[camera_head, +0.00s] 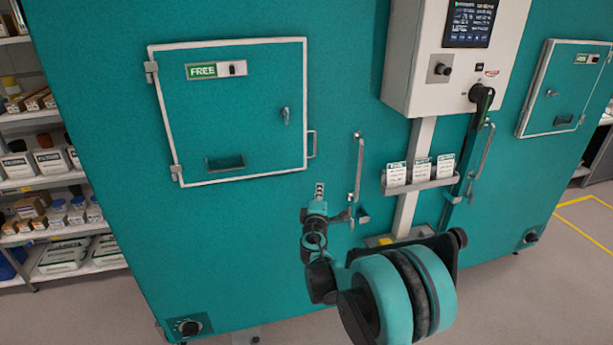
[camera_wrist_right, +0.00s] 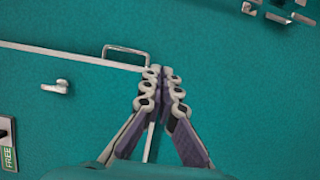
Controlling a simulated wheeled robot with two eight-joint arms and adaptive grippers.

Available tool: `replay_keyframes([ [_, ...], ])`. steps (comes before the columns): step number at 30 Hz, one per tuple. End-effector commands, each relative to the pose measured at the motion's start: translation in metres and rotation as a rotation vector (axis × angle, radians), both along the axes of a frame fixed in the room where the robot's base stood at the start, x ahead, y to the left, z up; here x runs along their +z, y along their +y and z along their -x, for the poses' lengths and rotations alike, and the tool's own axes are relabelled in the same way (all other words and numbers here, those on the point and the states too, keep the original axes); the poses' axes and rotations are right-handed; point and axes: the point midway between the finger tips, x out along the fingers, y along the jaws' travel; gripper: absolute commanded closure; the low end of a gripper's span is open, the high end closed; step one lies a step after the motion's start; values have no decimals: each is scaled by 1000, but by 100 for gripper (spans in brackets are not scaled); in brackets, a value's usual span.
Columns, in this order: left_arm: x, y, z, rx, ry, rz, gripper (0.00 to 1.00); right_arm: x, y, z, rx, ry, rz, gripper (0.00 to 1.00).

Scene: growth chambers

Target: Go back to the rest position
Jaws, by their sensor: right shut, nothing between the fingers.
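My right gripper (camera_head: 319,190) is in front of the teal growth chamber (camera_head: 260,240), below and right of the left hatch door (camera_head: 235,110). Its fingers are shut and empty. In the right wrist view the gripper's fingertips (camera_wrist_right: 162,72) meet near a metal bar handle (camera_wrist_right: 126,50) of the hatch; I cannot tell how far apart they are in depth. My right arm reaches up from the bottom of the head view. The left gripper is not in view.
A control box (camera_head: 440,70) with a screen stands out at upper right, above card holders (camera_head: 420,172). A vertical handle (camera_head: 357,168) is close to the right gripper. Stocked shelves (camera_head: 45,185) stand at left. Floor at lower right (camera_head: 560,290) is clear.

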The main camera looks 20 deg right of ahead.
Motion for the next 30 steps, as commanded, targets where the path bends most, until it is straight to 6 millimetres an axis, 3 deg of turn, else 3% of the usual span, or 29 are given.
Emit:
replay_keyframes([
  [7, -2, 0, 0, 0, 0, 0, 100, 6, -4, 15, -21, -1, -59, 100],
  [11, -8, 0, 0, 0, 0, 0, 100, 16, -11, 52, -78, 2, -226, 100],
  [16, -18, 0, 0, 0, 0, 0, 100, 11, -14, 125, -178, 37, -527, 100],
  [20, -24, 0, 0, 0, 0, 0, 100, -10, -5, 187, -250, 89, -758, 100],
  [23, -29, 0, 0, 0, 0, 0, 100, -33, 10, 235, -301, 143, -933, 100],
  [30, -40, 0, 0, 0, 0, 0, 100, -95, 68, 344, -390, 311, -1316, 100],
])
